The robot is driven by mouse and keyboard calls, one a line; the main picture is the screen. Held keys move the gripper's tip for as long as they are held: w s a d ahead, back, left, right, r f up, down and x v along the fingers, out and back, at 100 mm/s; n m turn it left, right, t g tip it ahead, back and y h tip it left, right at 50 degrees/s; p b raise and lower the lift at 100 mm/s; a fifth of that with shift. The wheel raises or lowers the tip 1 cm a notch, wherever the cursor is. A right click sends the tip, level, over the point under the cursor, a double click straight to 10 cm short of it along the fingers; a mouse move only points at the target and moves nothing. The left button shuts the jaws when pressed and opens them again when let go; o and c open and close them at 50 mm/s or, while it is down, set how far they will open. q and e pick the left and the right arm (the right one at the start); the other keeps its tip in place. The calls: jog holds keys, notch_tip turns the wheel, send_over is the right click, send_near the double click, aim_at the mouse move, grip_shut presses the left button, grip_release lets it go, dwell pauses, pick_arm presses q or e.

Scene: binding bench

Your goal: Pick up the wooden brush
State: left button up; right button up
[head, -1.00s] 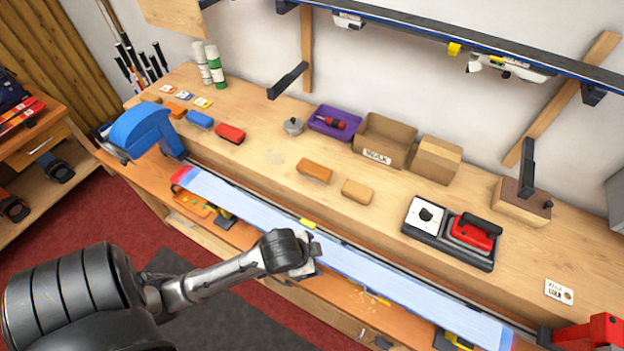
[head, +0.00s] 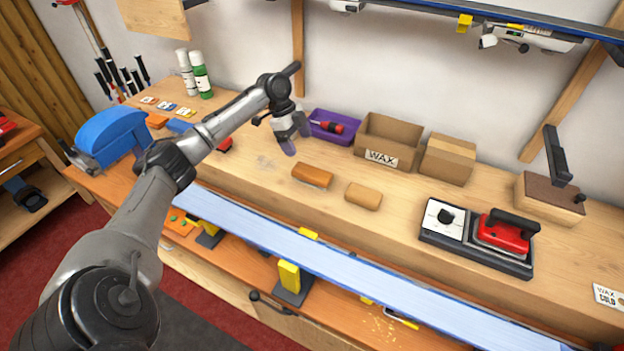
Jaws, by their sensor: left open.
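The wooden brush (head: 312,176) looks like an orange-brown block with a paler underside. It lies on the bench top, left of a tan block (head: 363,196). My left gripper (head: 296,140) is open and empty above the bench, up and to the left of the brush in the picture, with its fingers pointing down. It is apart from the brush. My right gripper is not in view.
Behind are a purple tray (head: 333,128) with a red-handled tool, an open WAX box (head: 388,142) and a closed box (head: 447,158). A red iron (head: 506,231) is at right. A long blue-white ski (head: 340,262) runs along the front.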

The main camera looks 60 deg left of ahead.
aim_at(311, 171)
pick_arm(q)
jog(key=x, duration=1.1)
jog(key=shift+d+f, duration=0.25)
jog(key=shift+f, duration=0.3)
jog(key=shift+f+p, duration=0.25)
jog(key=shift+p, duration=0.15)
jog(key=c, duration=1.1)
